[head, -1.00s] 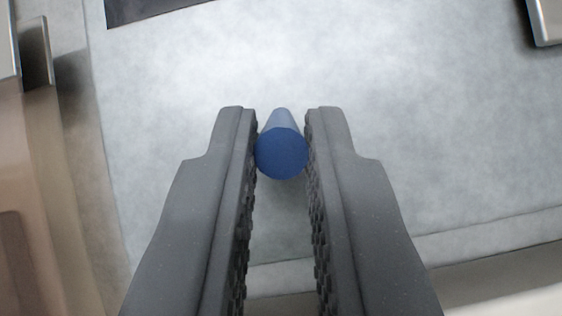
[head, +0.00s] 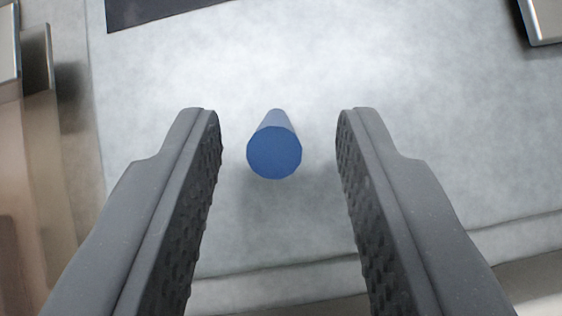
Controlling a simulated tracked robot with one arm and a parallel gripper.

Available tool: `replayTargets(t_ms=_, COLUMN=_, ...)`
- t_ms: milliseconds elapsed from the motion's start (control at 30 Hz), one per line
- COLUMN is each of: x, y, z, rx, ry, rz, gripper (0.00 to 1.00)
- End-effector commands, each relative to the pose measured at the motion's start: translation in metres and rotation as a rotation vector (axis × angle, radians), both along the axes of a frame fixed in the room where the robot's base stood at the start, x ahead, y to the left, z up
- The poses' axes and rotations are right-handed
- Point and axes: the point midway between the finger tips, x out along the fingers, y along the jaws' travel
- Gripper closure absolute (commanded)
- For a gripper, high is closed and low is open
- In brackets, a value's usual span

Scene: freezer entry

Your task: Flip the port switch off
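A blue round peg, which looks like the switch lever (head: 274,152), sticks out of a pale grey panel (head: 420,130) toward the camera. Its flat round end faces me. My gripper (head: 278,125) is open, with one dark grey textured finger on each side of the lever. There is a clear gap between the lever and each finger, a little wider on the right. The lever's base is partly hidden behind its own end. No on or off marking is visible.
A dark strip (head: 150,12) lies at the top left of the panel. A metal-edged fixture (head: 544,22) is at the top right. A brownish see-through piece with a metal edge (head: 40,150) stands at the left. The panel around the lever is bare.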

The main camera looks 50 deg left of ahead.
Motion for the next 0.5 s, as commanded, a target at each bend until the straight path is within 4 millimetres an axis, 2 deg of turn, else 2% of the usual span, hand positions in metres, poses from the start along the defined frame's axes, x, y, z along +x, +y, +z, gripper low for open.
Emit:
replayTargets(t_ms=267, x=-0.005, y=-0.004, z=-0.007, rx=0.001, ry=-0.001, rz=0.001, gripper=0.67)
replayTargets(t_ms=500, x=-0.02, y=-0.018, z=-0.029, rx=0.0, ry=0.0, rz=-0.001, gripper=0.67)
